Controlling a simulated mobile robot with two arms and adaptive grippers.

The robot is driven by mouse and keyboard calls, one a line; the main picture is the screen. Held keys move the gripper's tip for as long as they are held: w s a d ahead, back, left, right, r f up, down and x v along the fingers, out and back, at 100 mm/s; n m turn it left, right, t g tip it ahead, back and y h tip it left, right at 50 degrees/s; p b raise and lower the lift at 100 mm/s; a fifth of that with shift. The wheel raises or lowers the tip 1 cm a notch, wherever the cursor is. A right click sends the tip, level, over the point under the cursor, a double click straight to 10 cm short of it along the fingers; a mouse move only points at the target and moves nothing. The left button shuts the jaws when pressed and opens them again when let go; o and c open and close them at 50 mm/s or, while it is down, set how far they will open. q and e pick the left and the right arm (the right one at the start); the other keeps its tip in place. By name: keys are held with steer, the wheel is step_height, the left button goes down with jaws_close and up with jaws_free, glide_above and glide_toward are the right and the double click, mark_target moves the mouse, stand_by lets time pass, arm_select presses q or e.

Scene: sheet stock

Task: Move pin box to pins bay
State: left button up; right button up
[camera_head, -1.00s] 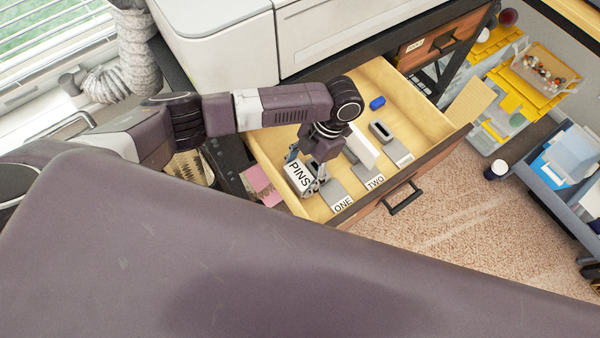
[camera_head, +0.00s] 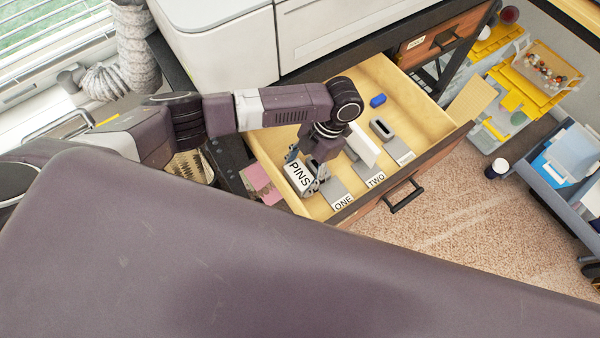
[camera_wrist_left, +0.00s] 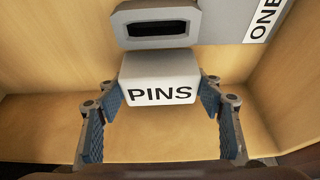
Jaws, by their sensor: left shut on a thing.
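The pin box (camera_head: 298,176), a white box with the word PINS, is at the left end of the open drawer (camera_head: 405,92). My left gripper (camera_head: 306,170) reaches down into the drawer and is shut on the box. In the left wrist view the pin box (camera_wrist_left: 160,76) sits between the blue finger pads of my left gripper (camera_wrist_left: 161,100). A grey block with a dark slot (camera_wrist_left: 155,27) lies just beyond it, beside the label ONE (camera_wrist_left: 264,18). Whether the box touches the drawer floor is unclear. No bay marked for pins shows. My right gripper is not in view.
The drawer also holds labels ONE (camera_head: 343,202) and TWO (camera_head: 376,181), a white upright panel (camera_head: 363,146), another slotted grey block (camera_head: 382,130) and a blue object (camera_head: 377,101). The drawer front has a dark handle (camera_head: 404,197). A printer-like machine (camera_head: 215,45) stands behind.

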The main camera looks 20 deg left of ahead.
arm_select(q)
steer(key=shift+f, duration=0.15)
steer(key=o, duration=1.9)
steer(key=shift+o, duration=0.4)
steer(key=o, duration=0.4)
steer(key=shift+o, duration=0.2)
steer(key=shift+p+v, duration=1.5)
steer(key=shift+v, duration=1.5)
steer(key=shift+p+v, duration=0.7)
steer(key=shift+v, duration=0.8)
